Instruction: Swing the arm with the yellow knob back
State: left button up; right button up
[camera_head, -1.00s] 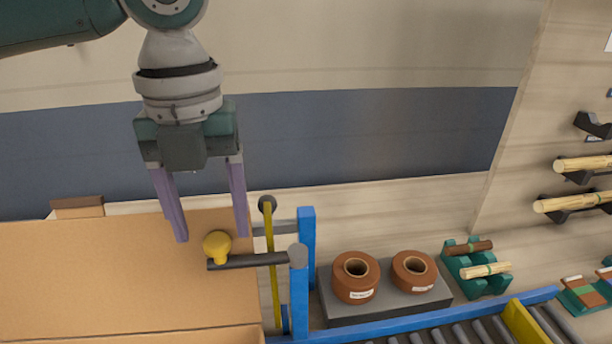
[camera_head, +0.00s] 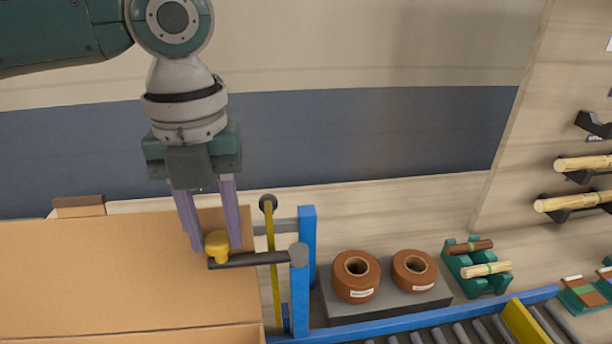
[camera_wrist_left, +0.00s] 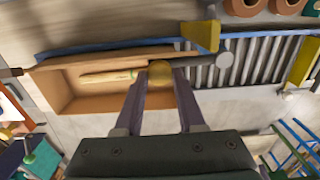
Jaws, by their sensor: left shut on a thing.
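My right gripper is in neither view.
A roller conveyor (camera_head: 440,333) runs right of the post. Two brown rolls (camera_head: 356,277) sit on a grey block. A yellow upright strip (camera_head: 273,270) stands beside the post.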

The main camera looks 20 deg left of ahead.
pick_arm(q)
grip_shut()
dwell(0.5)
jog(key=shift+r, duration=0.1)
